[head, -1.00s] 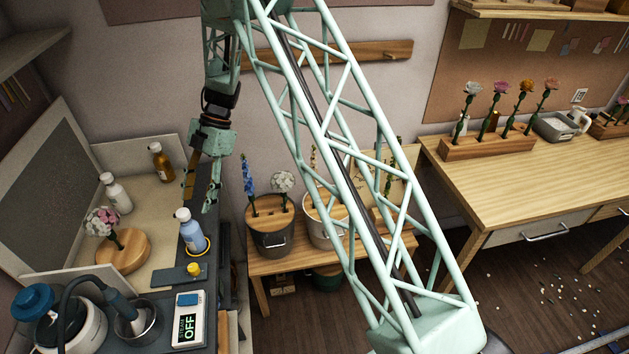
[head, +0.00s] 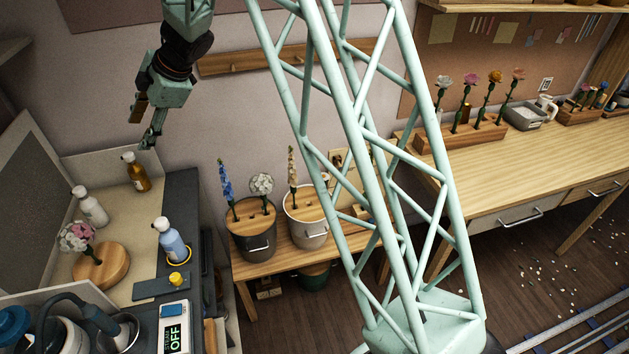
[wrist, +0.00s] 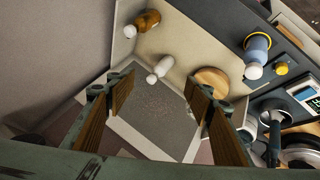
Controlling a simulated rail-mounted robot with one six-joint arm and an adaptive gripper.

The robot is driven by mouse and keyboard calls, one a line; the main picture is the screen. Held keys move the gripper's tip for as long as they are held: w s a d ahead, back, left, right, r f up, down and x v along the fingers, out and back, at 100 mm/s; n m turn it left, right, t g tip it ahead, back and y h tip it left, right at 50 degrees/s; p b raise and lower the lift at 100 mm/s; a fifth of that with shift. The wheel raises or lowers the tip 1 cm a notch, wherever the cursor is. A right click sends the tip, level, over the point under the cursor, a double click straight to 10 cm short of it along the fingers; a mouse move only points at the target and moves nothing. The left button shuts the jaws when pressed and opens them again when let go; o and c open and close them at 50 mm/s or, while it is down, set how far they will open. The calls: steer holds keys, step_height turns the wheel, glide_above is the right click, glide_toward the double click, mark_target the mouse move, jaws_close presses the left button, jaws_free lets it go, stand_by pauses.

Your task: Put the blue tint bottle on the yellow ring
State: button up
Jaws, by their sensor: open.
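The blue tint bottle (head: 173,243) has a white cap and stands upright on the yellow ring (head: 181,261), on the dark counter strip at the left. Both also show in the wrist view, the bottle (wrist: 257,50) at the upper right with part of the yellow ring (wrist: 264,36) around its base. My gripper (head: 142,125) is above and behind the bottle, clear of it. In the wrist view my gripper (wrist: 160,105) has its wood-faced fingers wide apart with nothing between them.
A brown bottle (head: 136,172), a white bottle (head: 91,206) and a round wooden stand (head: 104,271) with pink flowers are on the cream surface. A yellow knob (head: 176,279) and a box reading OFF (head: 174,329) are in front of the bottle. Flower buckets (head: 252,240) stand right.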

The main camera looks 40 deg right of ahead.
steer(key=s+d+r+m+t+h, duration=0.1)
steer(key=d+r+m+t+h, duration=0.15)
steer(key=d+r, duration=0.45)
steer(key=s+d+r+m+t+h, duration=0.1)
steer(key=d+r+m+t, duration=0.15)
steer(key=r, duration=0.85)
steer(key=s+d+r+m+h, duration=0.4)
steer(key=s+d+r+m, duration=0.3)
steer(key=s+d, duration=0.55)
steer(key=s+d+r+m+g+h, duration=0.1)
steer(key=s+d+r+m+h, duration=0.1)
steer(key=s, duration=1.1)
steer(key=s+a+f+m+g+y, duration=0.1)
steer(key=s+a+f, duration=0.1)
steer(key=s, duration=0.9)
steer(key=s+a+f+m+g+y, duration=0.1)
steer(key=s+a+f+m+g, duration=0.1)
steer(key=s, duration=1)
steer(key=s+a+f+m+g+y, duration=0.1)
steer(key=s+a+f, duration=0.3)
steer(key=s, duration=0.7)
steer(key=shift+s+a+f+m+g, duration=0.25)
steer(key=shift+f+m+g, duration=0.15)
steer(key=shift+f+g, duration=0.3)
steer(key=shift+y, duration=0.25)
